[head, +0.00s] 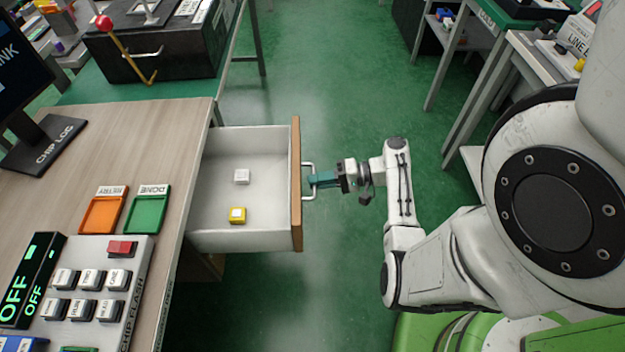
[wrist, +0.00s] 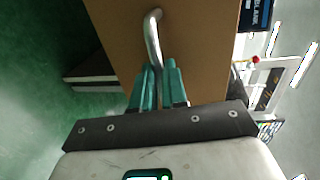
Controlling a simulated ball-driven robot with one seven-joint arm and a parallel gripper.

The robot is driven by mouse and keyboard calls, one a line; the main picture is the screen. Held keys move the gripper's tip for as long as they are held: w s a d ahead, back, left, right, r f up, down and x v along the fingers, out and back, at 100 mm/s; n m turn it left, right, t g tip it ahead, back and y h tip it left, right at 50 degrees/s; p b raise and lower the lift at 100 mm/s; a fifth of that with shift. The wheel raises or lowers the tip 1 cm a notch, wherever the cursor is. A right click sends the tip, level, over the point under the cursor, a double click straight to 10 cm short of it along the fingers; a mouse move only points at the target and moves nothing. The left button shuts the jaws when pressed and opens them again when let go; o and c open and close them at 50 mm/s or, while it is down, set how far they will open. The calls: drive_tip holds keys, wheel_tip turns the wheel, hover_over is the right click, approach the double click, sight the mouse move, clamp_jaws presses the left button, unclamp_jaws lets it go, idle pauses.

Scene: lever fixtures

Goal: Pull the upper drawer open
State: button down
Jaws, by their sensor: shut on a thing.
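The upper drawer (head: 213,239) stands pulled out from the right side of the desk in the head view, with its white inside showing. My gripper (head: 313,180) is shut on the handle from the right. In the wrist view the teal fingers of my gripper (wrist: 158,72) close around the handle (wrist: 153,32), against the brown front (wrist: 205,60).
The wooden desk (head: 150,125) holds an orange tray (head: 102,214), a green tray (head: 147,214) and a button panel (head: 90,290). A black box with a red-knobbed lever (head: 104,24) stands behind. Green floor (head: 340,80) is clear beyond my arm.

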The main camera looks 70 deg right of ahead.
drive_tip(key=c, duration=1.2)
unclamp_jaws()
drive_tip(key=shift+s, duration=0.1)
drive_tip(key=shift+p+v, duration=0.5)
drive_tip(key=shift+v, duration=4.85)
drive_tip(key=shift+a+f, duration=0.1)
